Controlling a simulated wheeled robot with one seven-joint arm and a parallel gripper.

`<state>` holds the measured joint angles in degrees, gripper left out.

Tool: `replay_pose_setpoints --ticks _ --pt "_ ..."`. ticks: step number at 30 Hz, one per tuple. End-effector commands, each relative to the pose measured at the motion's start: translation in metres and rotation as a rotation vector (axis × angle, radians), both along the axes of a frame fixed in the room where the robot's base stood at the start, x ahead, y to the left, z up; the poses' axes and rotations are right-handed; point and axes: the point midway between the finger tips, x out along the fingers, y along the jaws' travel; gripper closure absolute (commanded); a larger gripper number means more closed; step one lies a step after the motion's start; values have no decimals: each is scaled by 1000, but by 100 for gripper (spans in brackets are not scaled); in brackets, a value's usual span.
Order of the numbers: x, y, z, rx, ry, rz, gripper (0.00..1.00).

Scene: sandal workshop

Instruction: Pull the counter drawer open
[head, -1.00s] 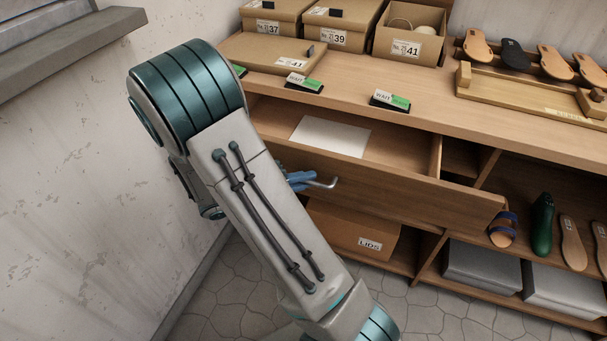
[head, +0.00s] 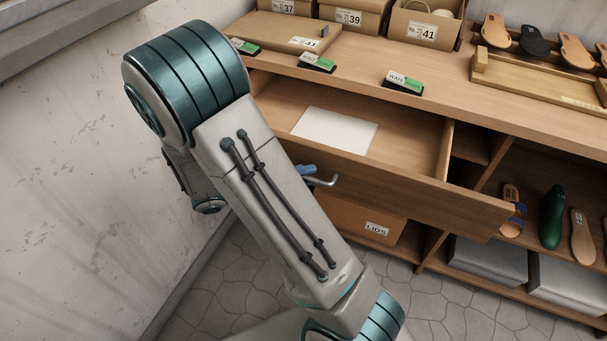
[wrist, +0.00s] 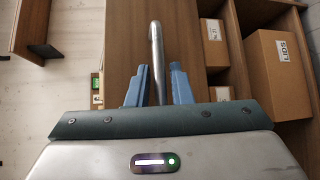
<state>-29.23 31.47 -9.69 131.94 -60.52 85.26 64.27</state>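The wooden counter drawer (head: 420,195) is pulled well out of the counter, and its open inside shows. A metal bar handle (head: 322,181) stands out from its front. In the wrist view the handle (wrist: 156,45) runs between the two blue fingers of my gripper (wrist: 158,82). In the head view my arm hides most of the gripper; only a bit of blue finger shows by the handle.
A white sheet (head: 335,130) lies in the drawer. A lids box (head: 350,217) stands on the shelf below. The wooden counter top (head: 440,85) holds boxes, tags and a sandal rack. A wall (head: 70,180) is close on the left. The stone floor (head: 440,300) in front is clear.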

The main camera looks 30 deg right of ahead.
Motion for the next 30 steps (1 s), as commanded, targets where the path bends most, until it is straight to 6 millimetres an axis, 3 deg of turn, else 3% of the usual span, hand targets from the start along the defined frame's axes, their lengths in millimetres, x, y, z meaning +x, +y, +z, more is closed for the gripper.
replay_pose_setpoints --ticks 7,11,24,30 --pt "1 2 0 0 0 2 80" --pt "2 13 2 1 -2 5 80" --pt "11 106 15 2 -1 5 80" --pt "13 130 19 0 0 1 80"
